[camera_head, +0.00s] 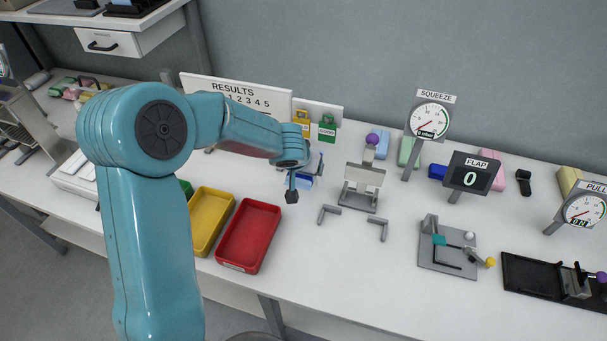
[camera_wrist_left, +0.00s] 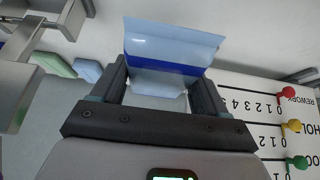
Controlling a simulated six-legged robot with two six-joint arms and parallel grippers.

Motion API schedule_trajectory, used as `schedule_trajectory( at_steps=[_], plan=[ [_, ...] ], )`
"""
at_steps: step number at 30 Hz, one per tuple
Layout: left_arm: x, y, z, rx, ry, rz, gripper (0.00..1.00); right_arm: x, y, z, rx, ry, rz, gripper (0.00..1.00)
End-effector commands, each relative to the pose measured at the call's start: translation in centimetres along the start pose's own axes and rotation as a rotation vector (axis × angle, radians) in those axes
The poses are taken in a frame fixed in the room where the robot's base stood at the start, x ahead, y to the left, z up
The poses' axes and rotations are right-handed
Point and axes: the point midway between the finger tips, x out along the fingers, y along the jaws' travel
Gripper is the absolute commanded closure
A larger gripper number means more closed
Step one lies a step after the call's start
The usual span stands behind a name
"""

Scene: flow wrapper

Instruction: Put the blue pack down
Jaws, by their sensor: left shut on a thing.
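The blue pack (camera_wrist_left: 172,50), pale blue with a dark blue band, is between the two fingers of my left gripper (camera_wrist_left: 160,80) in the left wrist view. The gripper is shut on it. In the head view my left gripper (camera_head: 298,184) is over the white table, left of the grey squeeze stand, and the blue pack (camera_head: 306,181) shows small beside it, partly hidden. I cannot tell whether the pack touches the table. My right gripper is in neither view.
A red tray (camera_head: 276,239) and a yellow tray (camera_head: 198,236) stand at the front left of the gripper. The squeeze stand (camera_head: 361,187) is to the right, with two grey corner brackets before it. The RESULTS board (camera_head: 236,97) stands behind. The table in front of the brackets is clear.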

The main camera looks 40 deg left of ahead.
Motion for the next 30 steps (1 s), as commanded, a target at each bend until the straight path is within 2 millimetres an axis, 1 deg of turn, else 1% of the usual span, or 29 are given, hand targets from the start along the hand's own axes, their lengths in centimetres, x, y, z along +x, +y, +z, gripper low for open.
schedule_trajectory(
  at_steps=[1, 3, 8, 12, 14, 16, 23, 28, 29, 30],
  plan=[
    [1.2, 0.0, 0.9, 0.002, -0.004, -0.001, 0.56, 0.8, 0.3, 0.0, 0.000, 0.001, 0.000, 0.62],
    [2.1, 0.0, 1.5, 0.004, -0.003, -0.001, 0.56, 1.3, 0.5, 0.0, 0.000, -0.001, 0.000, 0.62],
    [3.2, -0.1, 2.1, 0.001, -0.001, -0.001, 0.56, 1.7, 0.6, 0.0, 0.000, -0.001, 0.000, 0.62],
    [5.1, -0.1, 3.4, 0.001, -0.003, -0.001, 0.56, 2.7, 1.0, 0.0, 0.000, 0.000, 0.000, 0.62],
    [5.7, 0.0, 3.8, 0.002, -0.003, -0.001, 0.56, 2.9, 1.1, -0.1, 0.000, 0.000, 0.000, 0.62],
    [5.9, 0.0, 4.0, 0.001, -0.001, 0.000, 0.56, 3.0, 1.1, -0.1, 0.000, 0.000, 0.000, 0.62],
    [5.8, 0.0, 3.9, 0.000, 0.000, 0.000, 0.56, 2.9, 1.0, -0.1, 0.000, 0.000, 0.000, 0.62],
    [6.2, 0.0, 4.1, 0.001, 0.000, -0.001, 0.56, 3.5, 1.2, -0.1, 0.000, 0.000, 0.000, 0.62],
    [6.1, 0.0, 4.0, 0.001, 0.000, -0.001, 0.20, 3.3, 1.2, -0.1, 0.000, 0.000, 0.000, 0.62],
    [6.0, 0.0, 4.0, 0.001, 0.000, -0.001, 0.07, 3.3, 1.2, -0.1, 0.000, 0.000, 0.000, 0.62]
  ],
)
